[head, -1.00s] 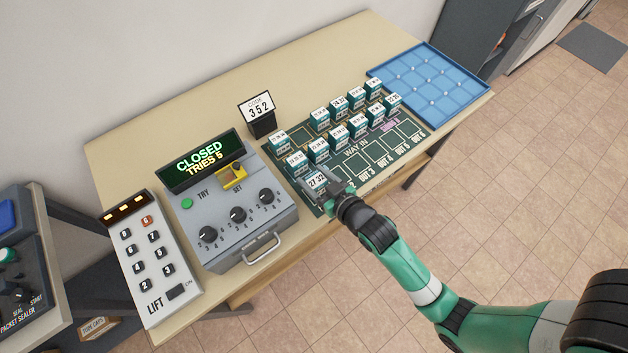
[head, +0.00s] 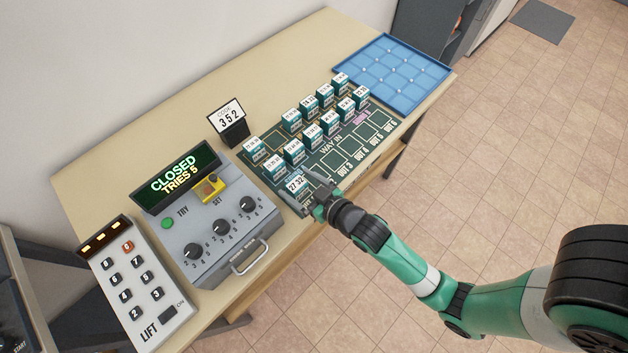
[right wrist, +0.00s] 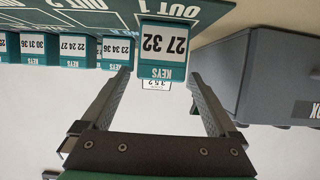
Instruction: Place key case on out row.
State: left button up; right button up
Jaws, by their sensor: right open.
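The key case marked 27 32 (head: 297,184) is a small teal box with a white label. It stands on the near-left end of the dark green board, in the OUT 1 space. In the right wrist view the case (right wrist: 163,48) shows close ahead, with the words OUT 1 beside it. My right gripper (head: 308,196) is open at the case, its fingers spread to either side. In the right wrist view the open fingers (right wrist: 160,78) show a gap to the case. My left gripper is not in view.
Several similar key cases (head: 312,134) stand in two rows on the board (head: 352,157), behind the out spaces. A lock box (head: 222,228) reading CLOSED, TRIES 5 stands left. A code stand (head: 232,122) shows 352. A blue tray (head: 395,70) lies at far right. OUT 2 to OUT 6 look empty.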

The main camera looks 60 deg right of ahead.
jog(key=p+v, duration=0.1)
jog(key=v, duration=0.8)
jog(key=shift+s+r+p, duration=0.25)
jog(key=shift+s+p, duration=0.05)
jog(key=shift+a, duration=0.1)
